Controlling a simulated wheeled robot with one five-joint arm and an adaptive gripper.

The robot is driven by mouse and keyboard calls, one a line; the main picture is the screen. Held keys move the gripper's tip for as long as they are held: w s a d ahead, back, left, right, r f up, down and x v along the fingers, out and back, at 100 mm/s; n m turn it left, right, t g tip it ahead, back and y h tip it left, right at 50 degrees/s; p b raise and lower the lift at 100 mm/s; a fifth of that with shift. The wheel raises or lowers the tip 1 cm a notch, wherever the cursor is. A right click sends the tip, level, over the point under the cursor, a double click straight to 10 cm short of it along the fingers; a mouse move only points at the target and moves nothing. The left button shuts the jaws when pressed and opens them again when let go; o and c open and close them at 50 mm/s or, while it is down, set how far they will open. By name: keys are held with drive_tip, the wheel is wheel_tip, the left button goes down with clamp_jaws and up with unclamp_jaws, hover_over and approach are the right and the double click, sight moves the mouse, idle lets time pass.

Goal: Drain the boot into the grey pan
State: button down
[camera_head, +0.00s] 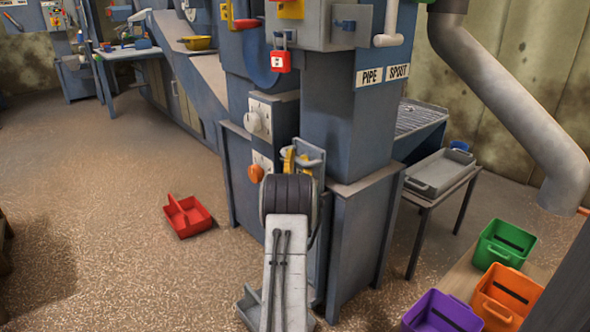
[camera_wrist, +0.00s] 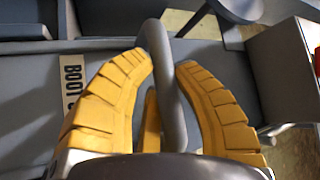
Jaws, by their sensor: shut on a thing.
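My gripper (camera_wrist: 163,72) has its two yellow ribbed fingers closed around a curved grey bar handle (camera_wrist: 168,92) in the wrist view. The handle stands in front of a blue-grey panel with a partly hidden label reading BOOT (camera_wrist: 70,90). In the head view my gripper's yellow fingers (camera_head: 288,158) show at the low front of the elevator casing (camera_head: 350,225), above my dark wrist. A grey pan (camera_head: 247,309) lies on the floor at the casing's foot, partly hidden by my arm. Any outlet behind the handle is hidden.
A red tray (camera_head: 187,216) lies on the floor to the left. A grey tray (camera_head: 441,172) sits on a side table at right. Green (camera_head: 503,243), orange (camera_head: 506,297) and purple (camera_head: 440,313) bins stand at lower right. The floor at left is mostly clear.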

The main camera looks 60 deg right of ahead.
drive_tip(key=shift+r, duration=0.3)
drive_tip(key=c, duration=1.3)
unclamp_jaws()
drive_tip(key=shift+s, duration=0.1)
drive_tip(key=shift+c, duration=0.2)
drive_tip(key=shift+o, duration=0.7)
drive_tip(key=shift+f, duration=0.1)
drive_tip(key=shift+a+f, duration=0.1)
drive_tip(key=shift+s+a+f, duration=0.25)
drive_tip(key=shift+a+f, duration=0.05)
drive_tip(key=shift+a, duration=0.15)
drive_tip(key=v, duration=1)
drive_tip(key=shift+a, duration=0.25)
